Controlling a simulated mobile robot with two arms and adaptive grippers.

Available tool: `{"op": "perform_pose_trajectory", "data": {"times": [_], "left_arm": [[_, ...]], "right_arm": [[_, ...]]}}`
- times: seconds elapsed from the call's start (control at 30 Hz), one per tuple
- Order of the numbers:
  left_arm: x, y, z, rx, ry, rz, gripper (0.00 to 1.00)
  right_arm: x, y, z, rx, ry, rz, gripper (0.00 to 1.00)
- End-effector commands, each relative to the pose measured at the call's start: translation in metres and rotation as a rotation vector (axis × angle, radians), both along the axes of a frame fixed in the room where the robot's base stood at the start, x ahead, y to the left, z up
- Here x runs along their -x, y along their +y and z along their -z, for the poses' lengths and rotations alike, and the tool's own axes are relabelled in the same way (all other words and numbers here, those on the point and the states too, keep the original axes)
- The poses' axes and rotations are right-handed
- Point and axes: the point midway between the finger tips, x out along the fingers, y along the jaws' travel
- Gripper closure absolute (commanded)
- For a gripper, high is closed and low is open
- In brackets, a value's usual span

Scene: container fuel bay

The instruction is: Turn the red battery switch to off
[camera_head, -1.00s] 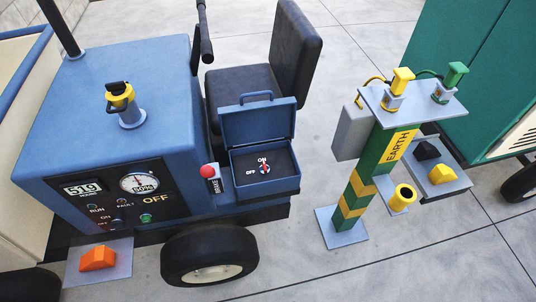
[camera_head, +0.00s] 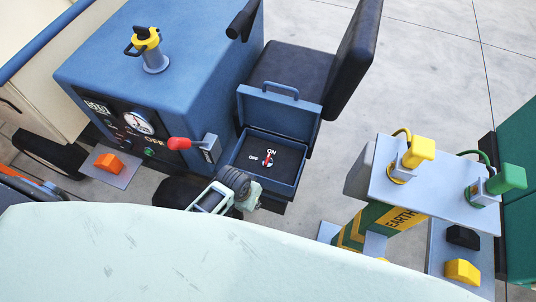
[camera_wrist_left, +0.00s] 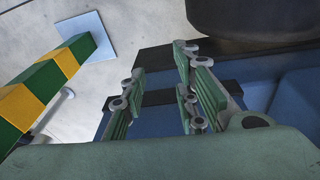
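The red battery switch (camera_head: 268,158) is a small red handle on a white and blue dial inside an open blue box (camera_head: 283,190). Its handle appears to point up toward the ON label; OFF is to its left. The box lid (camera_head: 278,117) stands open behind it. My left gripper (camera_head: 240,187) is just in front of the box, apart from the switch. In the left wrist view its two green-padded fingers (camera_wrist_left: 160,100) are spread with nothing between them, over blue surfaces. The switch is not recognisable there. My right gripper is not in view.
A dark seat (camera_head: 290,70) stands behind the lid. The EARTH post (camera_head: 400,218) with its grey top plate stands to the right.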

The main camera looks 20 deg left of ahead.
Motion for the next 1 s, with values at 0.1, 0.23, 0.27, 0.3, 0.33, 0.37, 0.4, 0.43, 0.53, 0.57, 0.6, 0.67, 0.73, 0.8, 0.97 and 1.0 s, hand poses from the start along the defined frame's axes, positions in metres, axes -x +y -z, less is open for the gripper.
{"op": "perform_pose_trajectory", "data": {"times": [0.1,0.23,0.27,0.3,0.33,0.37,0.4,0.43,0.53,0.57,0.6,0.67,0.73,0.8,0.97,1.0], "left_arm": [[-0.015,-0.009,-0.039,0.012,-0.008,0.007,0.72],[-0.023,-0.016,-0.072,0.020,-0.009,0.014,0.72],[-0.025,-0.017,-0.080,0.022,-0.008,0.017,0.72],[-0.027,-0.019,-0.089,0.024,-0.008,0.019,0.72],[-0.032,-0.020,-0.087,0.022,-0.001,0.018,0.72],[-0.036,-0.021,-0.088,0.022,0.003,0.016,0.72],[-0.041,-0.023,-0.091,0.022,0.011,0.015,0.72],[-0.045,-0.024,-0.093,0.021,0.015,0.014,0.72],[-0.059,-0.027,-0.096,0.017,0.033,0.009,0.72],[-0.064,-0.027,-0.096,0.015,0.039,0.006,0.72],[-0.070,-0.027,-0.098,0.011,0.047,0.003,0.72],[-0.081,-0.028,-0.100,0.005,0.060,-0.005,0.72],[-0.095,-0.027,-0.104,-0.007,0.074,-0.015,0.72],[-0.111,-0.025,-0.110,-0.021,0.091,-0.029,0.72],[-0.141,-0.017,-0.125,-0.056,0.127,-0.071,0.72],[-0.145,-0.016,-0.127,-0.063,0.133,-0.077,0.72]], "right_arm": [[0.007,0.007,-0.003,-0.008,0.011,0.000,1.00],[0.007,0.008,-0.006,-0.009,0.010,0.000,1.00],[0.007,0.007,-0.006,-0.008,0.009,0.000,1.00],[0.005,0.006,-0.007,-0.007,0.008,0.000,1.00],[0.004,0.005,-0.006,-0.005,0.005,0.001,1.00],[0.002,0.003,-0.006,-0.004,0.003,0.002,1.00],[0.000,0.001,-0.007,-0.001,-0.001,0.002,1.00],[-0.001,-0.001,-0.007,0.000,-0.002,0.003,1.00],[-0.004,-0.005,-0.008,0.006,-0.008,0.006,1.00],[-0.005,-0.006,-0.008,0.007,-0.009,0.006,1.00],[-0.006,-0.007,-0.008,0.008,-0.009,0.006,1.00],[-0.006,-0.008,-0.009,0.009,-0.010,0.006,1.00],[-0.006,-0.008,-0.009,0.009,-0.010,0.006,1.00],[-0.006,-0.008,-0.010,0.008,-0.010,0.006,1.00],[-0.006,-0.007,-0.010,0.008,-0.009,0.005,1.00],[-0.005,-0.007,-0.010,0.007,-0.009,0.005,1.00]]}}
